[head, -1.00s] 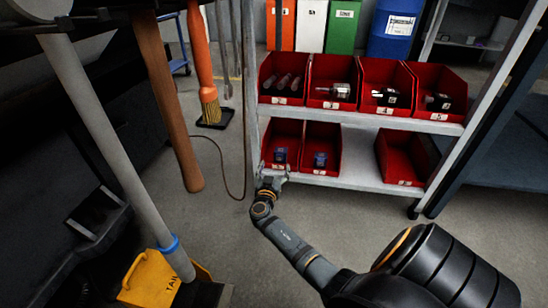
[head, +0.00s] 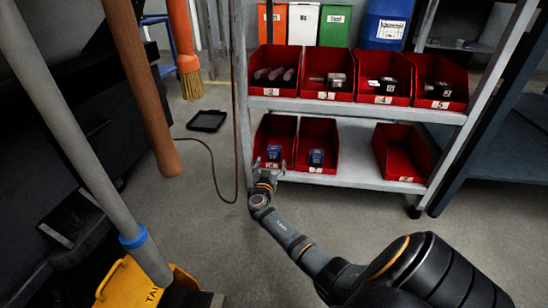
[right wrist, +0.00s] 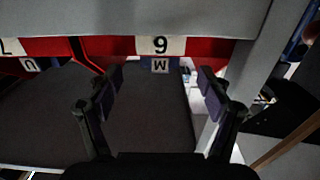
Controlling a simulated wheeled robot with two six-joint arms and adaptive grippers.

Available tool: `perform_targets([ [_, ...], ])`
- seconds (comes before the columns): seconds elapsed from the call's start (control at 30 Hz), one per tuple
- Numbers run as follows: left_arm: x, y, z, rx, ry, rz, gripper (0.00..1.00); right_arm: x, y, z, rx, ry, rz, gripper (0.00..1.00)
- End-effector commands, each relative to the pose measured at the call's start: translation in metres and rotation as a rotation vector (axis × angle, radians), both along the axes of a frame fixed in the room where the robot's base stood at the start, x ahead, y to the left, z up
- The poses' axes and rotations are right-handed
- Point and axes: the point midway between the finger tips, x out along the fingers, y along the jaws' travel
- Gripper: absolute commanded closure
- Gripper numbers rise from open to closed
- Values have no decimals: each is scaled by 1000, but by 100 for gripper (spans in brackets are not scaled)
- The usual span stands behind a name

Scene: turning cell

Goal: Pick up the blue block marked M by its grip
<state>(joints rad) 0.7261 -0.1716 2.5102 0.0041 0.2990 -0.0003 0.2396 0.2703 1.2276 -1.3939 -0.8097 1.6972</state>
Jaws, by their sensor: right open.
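A small blue block marked M (head: 273,152) lies in the left red bin of the lower shelf. In the right wrist view its white M label (right wrist: 160,66) shows just beyond the bin's number tag, upside down, with the rest of the block dark. My right gripper (head: 269,168) is at the front edge of that bin, short of the block. In the right wrist view the gripper (right wrist: 158,92) is open and empty, with the label between its two fingers but farther off. The block's grip cannot be made out. My left gripper is not in view.
Another blue block (head: 316,156) sits in the neighbouring bin; its U label (right wrist: 28,64) shows in the wrist view. An empty red bin (head: 402,155) stands to the right. The upper shelf (head: 350,106) and the grey post (head: 243,90) are close to my gripper.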

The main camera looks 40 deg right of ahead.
Motion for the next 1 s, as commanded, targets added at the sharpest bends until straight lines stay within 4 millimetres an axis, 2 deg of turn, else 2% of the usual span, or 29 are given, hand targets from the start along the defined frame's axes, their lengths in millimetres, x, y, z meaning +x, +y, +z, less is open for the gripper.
perform_targets([
  [0.13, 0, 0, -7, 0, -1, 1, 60, 5, -7, 0, -4, -2, 0, 21],
  [0.33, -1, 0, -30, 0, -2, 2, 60, 27, -33, 1, -3, -1, -1, 21],
  [0.47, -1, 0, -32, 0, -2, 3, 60, 32, -41, 4, -1, -1, -1, 21],
  [0.67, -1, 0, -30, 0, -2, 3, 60, 33, -41, 6, -1, -1, 0, 21],
  [1.0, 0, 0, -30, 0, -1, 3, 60, 32, -41, 5, -1, -1, 0, 67],
])
